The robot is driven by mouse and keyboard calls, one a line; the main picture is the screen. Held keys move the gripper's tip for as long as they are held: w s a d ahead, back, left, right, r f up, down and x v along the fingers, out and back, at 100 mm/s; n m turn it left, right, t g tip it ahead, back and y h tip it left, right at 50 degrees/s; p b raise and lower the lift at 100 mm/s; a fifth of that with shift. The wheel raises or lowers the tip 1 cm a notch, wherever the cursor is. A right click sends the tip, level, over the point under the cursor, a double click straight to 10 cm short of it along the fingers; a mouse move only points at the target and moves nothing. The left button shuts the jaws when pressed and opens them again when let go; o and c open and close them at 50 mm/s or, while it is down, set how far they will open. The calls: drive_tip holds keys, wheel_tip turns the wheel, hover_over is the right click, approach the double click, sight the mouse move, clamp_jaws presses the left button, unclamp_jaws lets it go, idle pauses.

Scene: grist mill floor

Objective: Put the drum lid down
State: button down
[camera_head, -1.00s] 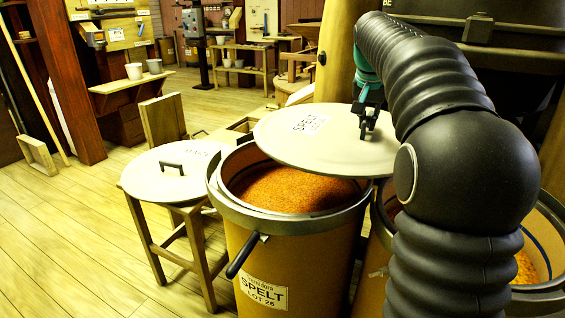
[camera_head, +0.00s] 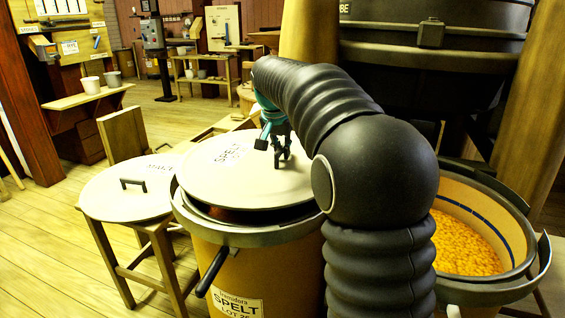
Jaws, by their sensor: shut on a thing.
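The drum lid (camera_head: 225,178), a pale round disc marked SPELT, is in my gripper (camera_head: 282,155), which is shut on its handle near the lid's right side. The lid hangs over the mouth of the SPELT drum (camera_head: 236,238), covering most of it. A dark gap shows between the lid's front edge and the drum rim, so it sits a little above or tilted there; whether any far edge touches is hidden. My arm hides the drum's right side.
A stool (camera_head: 155,246) left of the drum bears another pale lid (camera_head: 125,192) with a dark handle. An open drum (camera_head: 478,290) with yellow grain stands at the right. A large dark vessel (camera_head: 430,75) stands behind. Floor at left is clear.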

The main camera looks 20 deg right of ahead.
sight(282, 161)
drive_tip(key=shift+f, duration=1.8)
drive_tip(key=shift+f+b, duration=0.2)
drive_tip(key=shift+b, duration=0.1)
drive_tip(key=c, duration=1.2)
unclamp_jaws()
drive_tip(key=shift+f, duration=0.1)
drive_tip(key=shift+r, duration=0.45)
drive_tip(key=p+v, duration=0.1)
drive_tip(key=v, duration=1)
drive_tip(key=shift+s+r, duration=0.15)
drive_tip(key=shift+r, duration=0.15)
drive_tip(key=shift+s, duration=0.1)
